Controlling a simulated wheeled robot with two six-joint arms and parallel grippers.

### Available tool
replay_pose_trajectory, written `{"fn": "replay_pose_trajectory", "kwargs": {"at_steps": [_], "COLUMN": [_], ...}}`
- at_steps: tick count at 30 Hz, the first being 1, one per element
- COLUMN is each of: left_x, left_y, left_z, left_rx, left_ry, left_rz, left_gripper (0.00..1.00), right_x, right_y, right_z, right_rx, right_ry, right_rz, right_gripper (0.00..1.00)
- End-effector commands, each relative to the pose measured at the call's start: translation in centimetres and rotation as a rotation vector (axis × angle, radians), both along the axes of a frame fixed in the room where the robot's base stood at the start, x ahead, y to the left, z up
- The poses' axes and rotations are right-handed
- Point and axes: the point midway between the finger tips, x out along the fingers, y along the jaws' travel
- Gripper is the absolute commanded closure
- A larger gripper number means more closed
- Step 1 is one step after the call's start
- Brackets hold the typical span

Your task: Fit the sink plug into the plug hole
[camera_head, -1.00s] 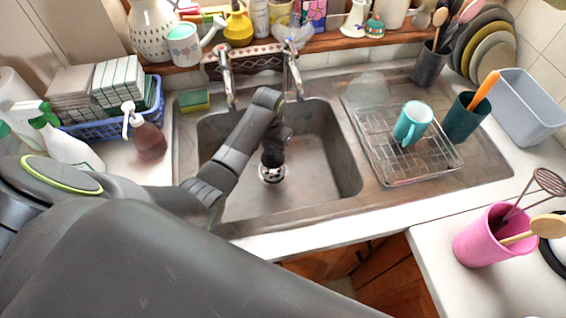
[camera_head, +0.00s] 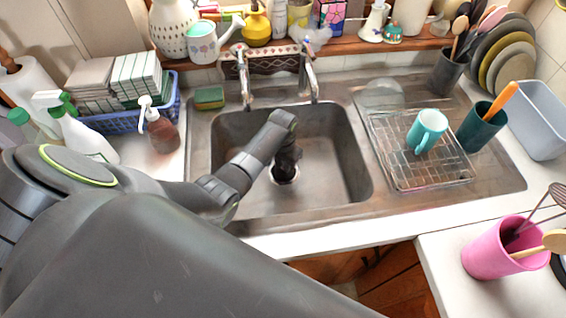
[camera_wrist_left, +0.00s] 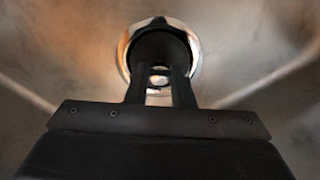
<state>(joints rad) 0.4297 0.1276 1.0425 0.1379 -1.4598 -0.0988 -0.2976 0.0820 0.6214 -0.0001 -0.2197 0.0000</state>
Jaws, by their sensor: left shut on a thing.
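The plug hole (camera_head: 285,178) is a bright metal ring in the floor of the steel sink (camera_head: 320,185). In the left wrist view the plug hole's ring (camera_wrist_left: 124,62) surrounds a dark round plug (camera_wrist_left: 160,45). My left gripper (camera_wrist_left: 160,85) is shut on this plug and points down at the hole. In the head view my left gripper (camera_head: 285,165) reaches down into the basin, right over the hole, and hides much of it. Whether the plug is seated in the hole or just above it, I cannot tell. My right gripper is not in view.
Two taps (camera_head: 245,80) stand behind the basin. A wire rack (camera_head: 440,180) with a turquoise mug (camera_head: 427,130) is on the drainer to the right. A soap bottle (camera_head: 162,132) and a blue basket (camera_head: 125,120) stand left. The basin around the hole is clear.

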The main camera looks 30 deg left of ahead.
Motion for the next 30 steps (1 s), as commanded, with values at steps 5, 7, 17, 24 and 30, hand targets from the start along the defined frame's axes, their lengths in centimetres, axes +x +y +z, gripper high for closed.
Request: {"fn": "replay_pose_trajectory", "kwargs": {"at_steps": [5, 7, 17, 24, 30], "left_x": [0.0, 0.0, 0.0, 0.1, 0.1], "left_y": [0.0, 0.0, 0.0, 0.0, 0.0], "left_z": [-0.2, -0.2, 0.2, 2.9, 6.6], "left_rx": [0.000, 0.000, 0.000, 0.000, -0.001], "left_ry": [0.000, 0.000, 0.000, -0.003, -0.004], "left_rz": [0.000, 0.000, 0.000, 0.000, -0.001], "left_gripper": [0.64, 0.57, 0.57, 0.57, 0.57], "right_x": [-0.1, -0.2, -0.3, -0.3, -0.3], "right_y": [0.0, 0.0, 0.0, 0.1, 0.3], "right_z": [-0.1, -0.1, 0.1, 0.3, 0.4], "right_rx": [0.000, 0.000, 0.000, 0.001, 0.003], "right_ry": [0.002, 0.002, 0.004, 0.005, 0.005], "right_rz": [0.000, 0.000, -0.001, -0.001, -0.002], "right_gripper": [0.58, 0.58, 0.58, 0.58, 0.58]}}
